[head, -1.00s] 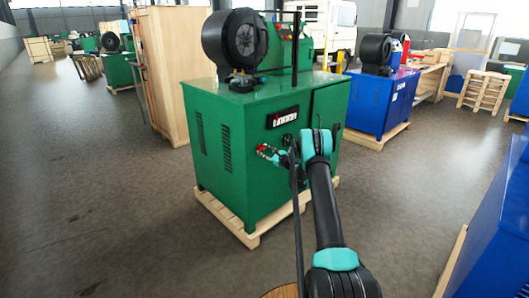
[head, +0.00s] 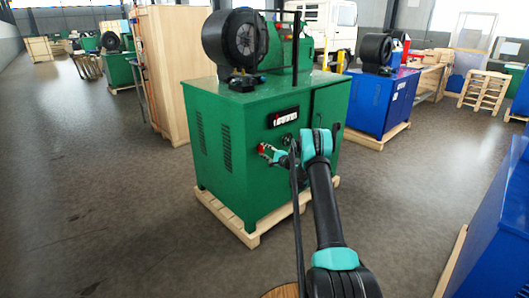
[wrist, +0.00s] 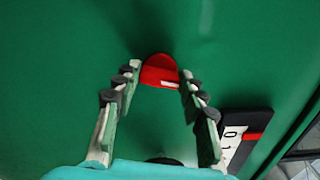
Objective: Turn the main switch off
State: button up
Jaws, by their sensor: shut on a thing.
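The main switch is a red knob (wrist: 160,70) on the front of the green machine (head: 237,185). In the wrist view it sits between my fingertips, with a short pale mark on its lower right part. My gripper (wrist: 160,74) is shut on the knob, one finger on each side. In the head view my gripper (head: 269,152) is at the machine's front, and the red knob (head: 263,147) shows only as a small spot at its tips. A plate with 0 and 1 markings (wrist: 237,135) lies at the lower right in the wrist view.
A black control strip (head: 283,117) is above the switch. The machine stands on a wooden pallet (head: 245,235). A tall wooden crate (head: 168,70) stands behind at left, a blue machine (head: 383,100) at right. Open floor lies at front left.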

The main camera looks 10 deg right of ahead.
jog(key=shift+f+n, duration=0.1)
jog(key=shift+n, duration=1.2)
jog(key=o, duration=1.2)
jog(key=shift+c, duration=0.2)
jog(key=v, duration=1.2)
